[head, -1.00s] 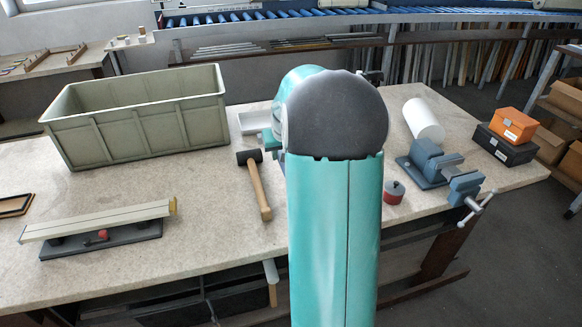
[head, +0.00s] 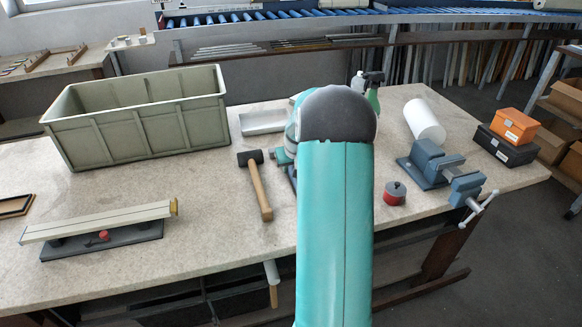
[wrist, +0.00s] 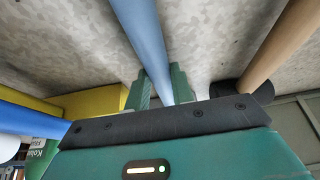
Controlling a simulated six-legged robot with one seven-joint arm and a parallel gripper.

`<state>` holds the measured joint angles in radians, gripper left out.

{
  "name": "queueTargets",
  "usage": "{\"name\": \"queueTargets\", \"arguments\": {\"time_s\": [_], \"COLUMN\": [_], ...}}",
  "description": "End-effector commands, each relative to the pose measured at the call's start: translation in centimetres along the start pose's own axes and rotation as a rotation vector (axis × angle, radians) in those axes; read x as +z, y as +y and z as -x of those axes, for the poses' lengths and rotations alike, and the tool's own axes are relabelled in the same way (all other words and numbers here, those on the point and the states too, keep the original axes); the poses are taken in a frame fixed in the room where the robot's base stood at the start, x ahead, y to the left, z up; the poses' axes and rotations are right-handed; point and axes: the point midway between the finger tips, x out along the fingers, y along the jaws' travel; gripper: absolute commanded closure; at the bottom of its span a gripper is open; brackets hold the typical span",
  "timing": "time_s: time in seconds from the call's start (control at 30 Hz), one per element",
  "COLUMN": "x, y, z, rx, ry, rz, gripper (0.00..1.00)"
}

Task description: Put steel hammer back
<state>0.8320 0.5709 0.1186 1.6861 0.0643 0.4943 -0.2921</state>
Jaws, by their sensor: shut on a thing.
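In the wrist view my gripper (wrist: 161,87) has its two green fingers either side of a long blue handle (wrist: 138,32), shut on it. I take this handle to be the steel hammer's; I cannot make out its head. In the head view my own arm hides most of the gripper and what it holds, just right of the mallet. The mallet (head: 259,191), with black head and wooden handle, lies on the bench, apart from the gripper. It also shows at the right of the wrist view (wrist: 283,45).
A grey-green crate (head: 140,125) stands at the back left. A white tray (head: 262,121), a spray bottle (head: 372,97), a white roll (head: 424,119), a vise (head: 432,163) and a red tin (head: 394,194) surround my arm. A pale profile (head: 100,220) lies front left. Bench between crate and profile is clear.

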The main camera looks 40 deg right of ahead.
Motion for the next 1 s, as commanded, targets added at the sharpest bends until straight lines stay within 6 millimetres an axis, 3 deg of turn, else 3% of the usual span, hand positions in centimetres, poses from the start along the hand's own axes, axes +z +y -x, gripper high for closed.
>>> {"name": "queueTargets", "arguments": {"time_s": [0.1,0.13,0.23,0.53,0.67,1.0], "x": [0.0,0.1,0.1,0.1,-0.1,-0.1], "y": [0.0,0.0,0.0,0.0,0.0,0.1], "z": [-0.2,-0.3,-0.2,-0.1,0.8,7.7], "rx": [0.000,0.000,0.000,0.000,0.001,0.002], "ry": [0.002,-0.001,0.000,0.000,0.002,0.005], "rz": [0.000,0.000,0.000,0.000,0.000,-0.001], "gripper": [1.00,0.75,0.55,0.55,0.55,0.55]}}
